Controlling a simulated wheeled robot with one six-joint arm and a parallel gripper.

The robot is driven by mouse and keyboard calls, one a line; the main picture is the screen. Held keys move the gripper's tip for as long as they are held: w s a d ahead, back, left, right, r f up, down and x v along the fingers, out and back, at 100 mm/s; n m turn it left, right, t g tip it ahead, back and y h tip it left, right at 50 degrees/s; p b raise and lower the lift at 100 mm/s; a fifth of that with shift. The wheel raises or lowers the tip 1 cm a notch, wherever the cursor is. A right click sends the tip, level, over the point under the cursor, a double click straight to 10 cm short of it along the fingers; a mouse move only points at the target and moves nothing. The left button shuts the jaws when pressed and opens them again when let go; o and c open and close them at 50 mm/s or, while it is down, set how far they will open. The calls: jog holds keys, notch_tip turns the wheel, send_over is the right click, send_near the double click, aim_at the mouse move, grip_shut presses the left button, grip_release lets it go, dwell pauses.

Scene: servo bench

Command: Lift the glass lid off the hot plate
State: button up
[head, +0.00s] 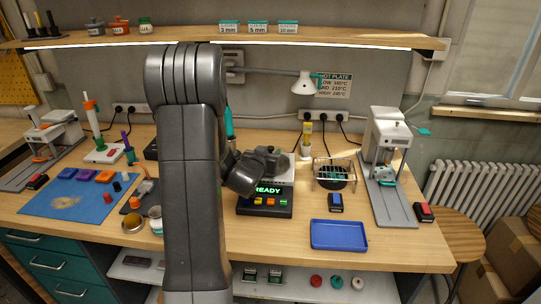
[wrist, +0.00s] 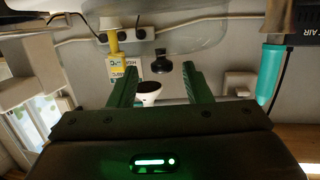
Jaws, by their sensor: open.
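The hot plate (head: 265,207) stands at the middle of the bench with a green READY display and coloured buttons. My arm and gripper (head: 270,160) are over it and hide much of its top; the glass lid is hard to make out in the head view. In the wrist view, which looks upside down, the clear lid (wrist: 150,32) spans the top, and its black knob (wrist: 162,76) points down. My gripper (wrist: 162,78) is open; its two green fingers show either side of the knob, with no contact visible.
A wire rack (head: 334,173) and a blue-topped block (head: 335,201) stand right of the hot plate. A blue tray (head: 339,235) lies at the front right. A lamp (head: 303,84) hangs behind. A press-like stand (head: 387,165) is further right. Bare bench lies around the tray.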

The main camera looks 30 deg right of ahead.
aim_at(270, 149)
jog(key=shift+p+x, duration=0.4)
jog(key=shift+x, duration=1.4)
jog(key=shift+w+r, duration=0.1)
jog(key=shift+r, duration=0.05)
grip_shut()
